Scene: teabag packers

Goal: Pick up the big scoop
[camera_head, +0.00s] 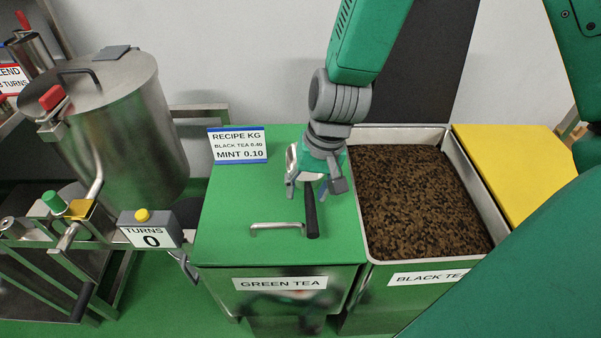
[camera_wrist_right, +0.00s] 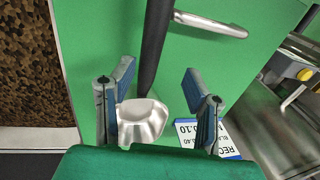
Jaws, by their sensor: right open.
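The big scoop lies on the closed green lid of the green tea bin. Its black handle (camera_head: 311,210) points toward the front of the lid, and its metal bowl is mostly hidden by my gripper in the head view. My right gripper (camera_head: 316,185) is open above the scoop. In the right wrist view, the metal bowl (camera_wrist_right: 142,122) and the lower end of the black handle (camera_wrist_right: 155,45) show between the two spread fingers (camera_wrist_right: 160,95). Neither finger clearly touches the scoop. My left gripper is not in view.
The lid (camera_head: 230,205) has a metal bar handle (camera_head: 277,227) beside the scoop handle and a recipe sign (camera_head: 238,145) at its back. An open black tea bin (camera_head: 500,215) stands to the right, with a yellow lid (camera_head: 510,165) beyond. A steel drum (camera_head: 135,130) stands left.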

